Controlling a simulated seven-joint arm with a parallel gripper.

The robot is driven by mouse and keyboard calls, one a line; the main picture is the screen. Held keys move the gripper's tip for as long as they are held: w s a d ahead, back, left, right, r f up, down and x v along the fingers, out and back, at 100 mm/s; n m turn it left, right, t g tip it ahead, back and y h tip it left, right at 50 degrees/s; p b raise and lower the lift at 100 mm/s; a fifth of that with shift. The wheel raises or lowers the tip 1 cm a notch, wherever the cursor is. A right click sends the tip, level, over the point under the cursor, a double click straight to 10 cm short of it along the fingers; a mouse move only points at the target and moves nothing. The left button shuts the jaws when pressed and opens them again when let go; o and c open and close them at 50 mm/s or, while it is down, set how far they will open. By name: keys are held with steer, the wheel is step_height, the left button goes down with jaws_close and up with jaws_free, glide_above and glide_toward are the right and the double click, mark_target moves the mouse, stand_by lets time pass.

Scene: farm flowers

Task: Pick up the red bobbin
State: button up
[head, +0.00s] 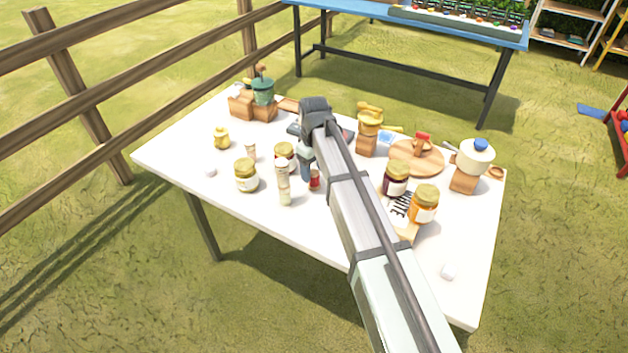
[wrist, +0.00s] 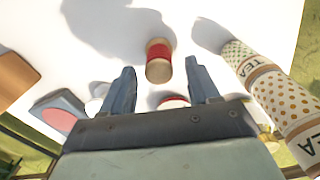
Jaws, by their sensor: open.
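The red bobbin (wrist: 159,62) has a red band between pale wooden ends. In the wrist view it sits on the white table, ahead of and between the fingertips. In the head view it is a small red thing (head: 315,180) just right of my gripper's tip. My gripper (wrist: 160,68) is open and empty, with one finger on each side of the bobbin's line. In the head view my gripper (head: 305,162) points down over the table and its fingers are partly hidden by my arm. I cannot tell its exact height above the bobbin.
Patterned TEA canisters (wrist: 283,105) stand close on the right in the wrist view. A red-and-white round thing (wrist: 172,101) shows between the fingers near the palm. Jars (head: 247,175) stand left on the table (head: 235,208), and others (head: 424,203) stand right.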

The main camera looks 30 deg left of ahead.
mark_target(314, 172)
steer(key=shift+f, duration=2)
steer(key=c, duration=1.1)
